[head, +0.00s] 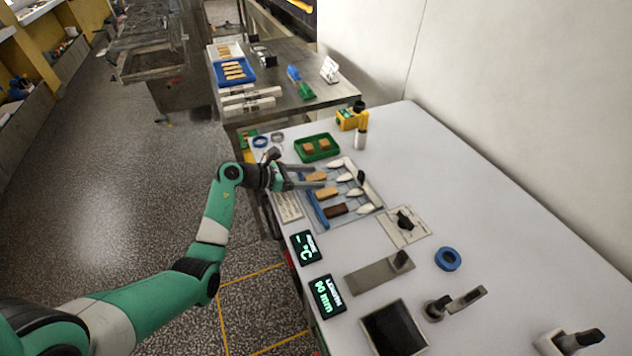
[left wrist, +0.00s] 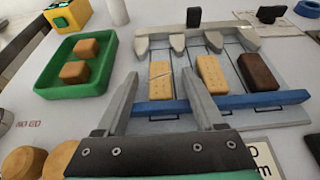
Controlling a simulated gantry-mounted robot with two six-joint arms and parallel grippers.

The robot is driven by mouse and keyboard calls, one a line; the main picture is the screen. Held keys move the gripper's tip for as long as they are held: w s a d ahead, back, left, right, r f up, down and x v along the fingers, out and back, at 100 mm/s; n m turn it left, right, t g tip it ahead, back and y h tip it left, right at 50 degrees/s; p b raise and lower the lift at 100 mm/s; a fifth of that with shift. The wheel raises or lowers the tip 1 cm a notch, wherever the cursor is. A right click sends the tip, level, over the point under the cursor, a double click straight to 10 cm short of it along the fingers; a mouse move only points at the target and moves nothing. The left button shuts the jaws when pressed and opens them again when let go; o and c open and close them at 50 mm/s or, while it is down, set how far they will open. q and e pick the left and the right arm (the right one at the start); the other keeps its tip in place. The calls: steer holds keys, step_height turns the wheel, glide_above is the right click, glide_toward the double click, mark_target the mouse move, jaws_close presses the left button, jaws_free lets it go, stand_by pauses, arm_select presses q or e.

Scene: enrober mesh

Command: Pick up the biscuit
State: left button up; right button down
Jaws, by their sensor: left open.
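Three biscuits lie in a row of lanes on the grey mesh plate (head: 362,207). The nearest to my left gripper is pale with a diagonal line like a crack across it (left wrist: 160,82). A plain tan biscuit (head: 326,193) lies beside it, also in the left wrist view (left wrist: 212,75). A dark brown biscuit (head: 336,210) is last in the row (left wrist: 259,72). My left gripper (head: 319,176) is open and empty. In the left wrist view its fingertips (left wrist: 159,75) appear on either side of the pale biscuit; contact cannot be told. My right gripper is out of view.
A blue bar (left wrist: 275,101) crosses the near lane ends; pale pointed dividers (left wrist: 178,44) stand at the far ends. A green tray (head: 336,145) holding two tan blocks (left wrist: 75,72) stands beside the plate. Displays, a blue ring (head: 448,258) and metal fixtures occupy the bench front.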

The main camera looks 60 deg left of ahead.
mark_target(311, 177)
arm_select(q)
steer(key=c, duration=1.1)
steer(key=shift+r+p, duration=0.35)
steer(key=shift+r, duration=0.1)
step_height(311, 177, up, 3)
steer(key=shift+f+p, duration=0.1)
steer(key=shift+p, duration=0.8)
steer(key=s+d+r+p, duration=0.2)
steer(key=s+r, duration=0.1)
steer(key=s+d+r+p, duration=0.2)
steer(key=s+d+r, duration=0.1)
steer(key=s, duration=0.1)
steer(key=s+d+r+p, duration=0.2)
steer(key=s+d+r, duration=0.1)
steer(key=s, duration=0.1)
steer(key=shift+s+d+r+p, duration=0.1)
steer(key=shift+s+r+p, duration=0.1)
steer(key=shift+s+p, duration=0.1)
